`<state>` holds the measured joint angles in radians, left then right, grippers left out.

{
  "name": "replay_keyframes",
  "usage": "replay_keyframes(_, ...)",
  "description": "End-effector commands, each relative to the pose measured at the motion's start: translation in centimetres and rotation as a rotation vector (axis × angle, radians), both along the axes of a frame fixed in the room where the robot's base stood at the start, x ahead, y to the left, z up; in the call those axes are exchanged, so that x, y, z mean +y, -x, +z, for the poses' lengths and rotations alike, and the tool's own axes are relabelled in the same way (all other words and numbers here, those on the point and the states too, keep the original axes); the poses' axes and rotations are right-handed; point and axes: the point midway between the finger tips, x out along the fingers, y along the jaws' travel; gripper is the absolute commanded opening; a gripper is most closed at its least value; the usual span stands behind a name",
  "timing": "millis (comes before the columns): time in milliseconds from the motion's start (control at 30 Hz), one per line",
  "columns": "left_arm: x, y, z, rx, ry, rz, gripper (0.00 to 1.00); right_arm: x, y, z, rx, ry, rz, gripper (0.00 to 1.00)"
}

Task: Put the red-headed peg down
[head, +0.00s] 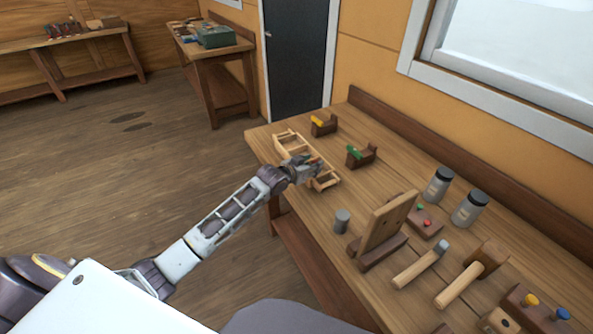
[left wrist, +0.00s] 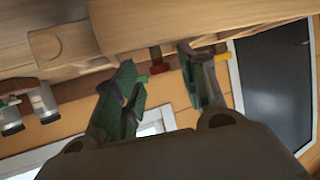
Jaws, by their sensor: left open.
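My left gripper (head: 313,168) is over the wooden slatted frame (head: 325,181) on the bench. In the left wrist view its two fingers (left wrist: 168,72) are apart. I cannot tell exactly how the peg rests on the frame. My right gripper is not in view.
Behind the frame stand wooden blocks with a yellow (head: 318,120) and a green piece (head: 355,152). A grey cylinder (head: 342,221), an upright board (head: 388,224), two jars (head: 438,185) and mallets (head: 462,283) crowd the bench to the right.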

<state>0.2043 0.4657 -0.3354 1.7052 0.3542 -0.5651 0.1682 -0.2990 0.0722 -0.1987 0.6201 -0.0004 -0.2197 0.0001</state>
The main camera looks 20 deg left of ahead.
Motion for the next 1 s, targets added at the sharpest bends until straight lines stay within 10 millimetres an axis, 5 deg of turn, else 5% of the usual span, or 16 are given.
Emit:
replay_keyframes(633,1.7,5.7,2.4,-0.001,-0.002,-0.001,0.42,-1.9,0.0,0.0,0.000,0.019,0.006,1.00)
replay_keyframes(1000,2.4,8.3,3.6,0.000,0.000,0.000,0.42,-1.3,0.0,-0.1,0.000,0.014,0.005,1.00)
